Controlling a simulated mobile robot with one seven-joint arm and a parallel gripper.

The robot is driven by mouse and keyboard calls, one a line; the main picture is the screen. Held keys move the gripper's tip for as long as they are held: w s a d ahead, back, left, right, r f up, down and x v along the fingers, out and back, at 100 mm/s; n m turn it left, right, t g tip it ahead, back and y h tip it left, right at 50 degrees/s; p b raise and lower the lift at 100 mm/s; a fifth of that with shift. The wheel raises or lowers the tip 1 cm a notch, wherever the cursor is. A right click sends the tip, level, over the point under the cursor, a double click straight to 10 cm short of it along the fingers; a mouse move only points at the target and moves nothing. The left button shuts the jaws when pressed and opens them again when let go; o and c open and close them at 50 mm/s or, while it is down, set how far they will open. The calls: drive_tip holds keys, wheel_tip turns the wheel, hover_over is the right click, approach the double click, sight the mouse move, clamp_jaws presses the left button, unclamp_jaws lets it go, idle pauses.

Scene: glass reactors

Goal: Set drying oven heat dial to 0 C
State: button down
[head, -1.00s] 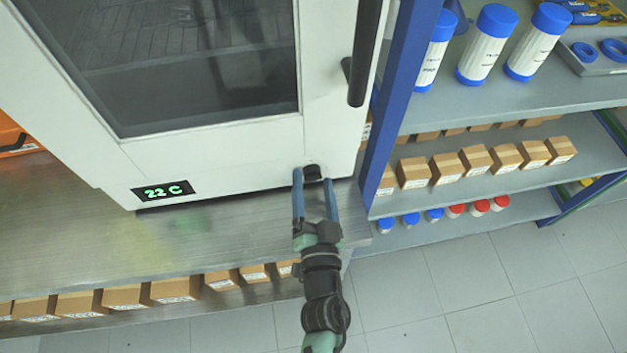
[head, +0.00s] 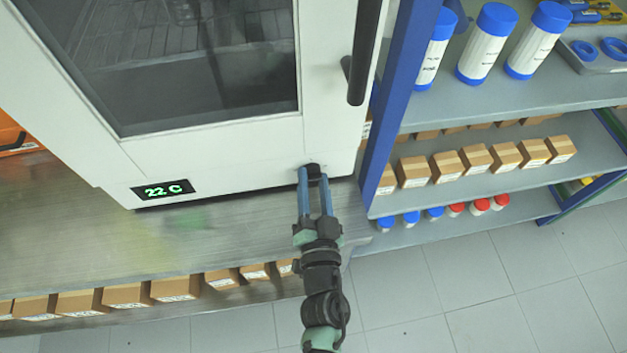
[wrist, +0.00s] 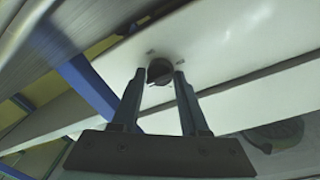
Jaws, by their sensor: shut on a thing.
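The white drying oven (head: 230,158) stands on a metal bench, its dark glass door facing me. Its display (head: 163,190) reads 22 C in green. The black heat dial (head: 313,170) is at the lower right of the oven's front. My gripper (head: 314,178) reaches up to it, with a blue finger on each side of the dial, shut on it. In the wrist view the round dial (wrist: 159,70) shows between the fingertips (wrist: 158,76), with a pale pointer line on it and small marks on the panel around it.
A blue-framed shelf (head: 480,100) at right holds white bottles with blue caps (head: 487,45), several small cardboard boxes (head: 475,160) and small capped jars. A black door handle (head: 359,70) is above the dial. More boxes sit below the bench (head: 250,235).

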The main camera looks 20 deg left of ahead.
drive_tip(key=n, duration=0.4)
drive_tip(key=shift+y, duration=0.3)
drive_tip(key=n+b, duration=0.1)
drive_tip(key=n, duration=0.4)
drive_tip(key=shift+f, duration=0.15)
drive_tip(key=n+y+b, duration=0.1)
drive_tip(key=n, duration=0.3)
drive_tip(key=shift+n, duration=0.4)
drive_tip(key=n, duration=0.5)
drive_tip(key=shift+y+b, duration=0.3)
drive_tip(key=shift+y, duration=0.1)
drive_tip(key=shift+n, duration=0.3)
drive_tip(key=shift+c, duration=2.2)
unclamp_jaws()
drive_tip(key=shift+d, duration=0.1)
